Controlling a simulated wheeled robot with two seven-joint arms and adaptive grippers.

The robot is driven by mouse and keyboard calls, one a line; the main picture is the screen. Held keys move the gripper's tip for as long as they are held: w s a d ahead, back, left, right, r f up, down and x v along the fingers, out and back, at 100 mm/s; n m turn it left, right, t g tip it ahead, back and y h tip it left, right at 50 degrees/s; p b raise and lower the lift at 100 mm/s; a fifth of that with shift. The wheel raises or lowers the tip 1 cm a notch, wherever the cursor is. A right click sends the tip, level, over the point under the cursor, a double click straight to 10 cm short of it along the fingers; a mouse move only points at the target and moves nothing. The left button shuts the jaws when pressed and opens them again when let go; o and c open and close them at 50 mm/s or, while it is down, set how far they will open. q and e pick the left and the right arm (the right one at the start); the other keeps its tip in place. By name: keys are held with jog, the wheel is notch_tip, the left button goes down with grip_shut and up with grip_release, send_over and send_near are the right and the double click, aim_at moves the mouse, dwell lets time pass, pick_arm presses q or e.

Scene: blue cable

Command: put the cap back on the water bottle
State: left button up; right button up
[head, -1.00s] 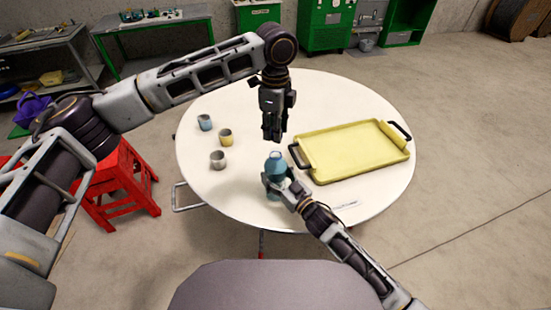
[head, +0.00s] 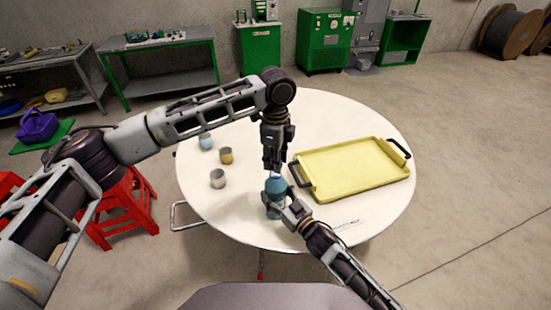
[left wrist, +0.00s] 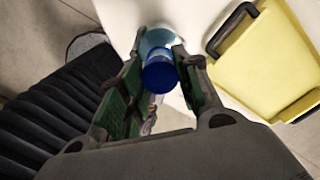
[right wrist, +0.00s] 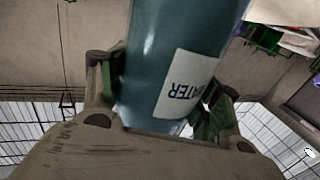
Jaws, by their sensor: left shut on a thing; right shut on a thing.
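The water bottle (head: 274,187), teal-blue, stands upright near the front of the round white table. My right gripper (head: 283,205) is shut around its body from the right. The right wrist view shows the bottle (right wrist: 175,55) between the fingers, with a white label reading WATER. My left gripper (head: 273,168) points down directly above the bottle neck. In the left wrist view it is shut on the blue cap (left wrist: 160,74), with the bottle's shoulder (left wrist: 157,40) just beyond it. I cannot tell whether the cap touches the neck.
A yellow tray (head: 350,170) with dark handles lies to the right on the table (head: 250,232). A blue cup (head: 206,143), a yellow cup (head: 226,155) and a grey cup (head: 218,178) stand to the left. A red stool (head: 125,210) is left of the table.

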pick_arm(q)
jog(key=shift+f, duration=0.15)
jog(key=shift+f, duration=0.75)
jog(key=shift+f, duration=0.55)
dwell(0.9)
pick_arm(e)
grip_shut()
pick_arm(q)
jog(key=m, duration=2.4)
jog(key=shift+w, duration=0.1)
jog(key=o, duration=0.7)
jog(key=shift+c, duration=0.2)
